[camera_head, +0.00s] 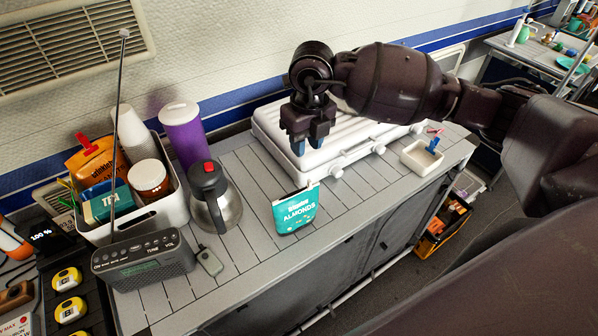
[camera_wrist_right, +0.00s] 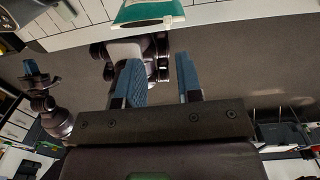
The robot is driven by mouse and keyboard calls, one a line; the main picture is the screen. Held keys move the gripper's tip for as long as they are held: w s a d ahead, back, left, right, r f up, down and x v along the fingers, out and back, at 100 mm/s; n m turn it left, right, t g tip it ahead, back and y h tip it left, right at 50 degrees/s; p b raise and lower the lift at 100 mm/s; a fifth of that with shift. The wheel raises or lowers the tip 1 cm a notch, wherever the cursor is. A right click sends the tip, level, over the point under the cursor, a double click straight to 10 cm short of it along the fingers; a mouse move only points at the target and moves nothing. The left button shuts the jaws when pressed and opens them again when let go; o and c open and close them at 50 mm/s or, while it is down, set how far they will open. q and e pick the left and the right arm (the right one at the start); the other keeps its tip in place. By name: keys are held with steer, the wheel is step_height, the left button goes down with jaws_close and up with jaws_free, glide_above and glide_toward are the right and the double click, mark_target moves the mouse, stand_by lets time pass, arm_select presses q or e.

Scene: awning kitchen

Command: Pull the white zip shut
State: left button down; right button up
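A teal almonds bag (camera_head: 297,210) stands upright near the counter's front edge, with a pale strip along its top. In the right wrist view the bag (camera_wrist_right: 150,9) is cut off by the top edge, with a whitish strip on it; I cannot tell whether this is the zip. My right gripper (camera_head: 313,145) is above and behind the bag, apart from it. Its blue fingers are spread with nothing between them, as the wrist view (camera_wrist_right: 156,62) also shows.
A steel coffee pot (camera_head: 213,198) stands left of the bag. A white grill-like case (camera_head: 270,130) lies behind it, under my right gripper. A grey radio (camera_head: 143,262) and a filled white bin (camera_head: 170,213) stand further left. A small tray (camera_head: 410,160) is at the right.

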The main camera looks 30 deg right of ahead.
mark_target(309, 181)
steer(key=shift+m, duration=0.3)
steer(key=f, duration=0.3)
steer(key=f+p, duration=0.1)
steer(key=f, duration=0.6)
steer(key=shift+s+d+f+p, duration=0.35)
steer(key=shift+s+f, duration=0.05)
jaws_close()
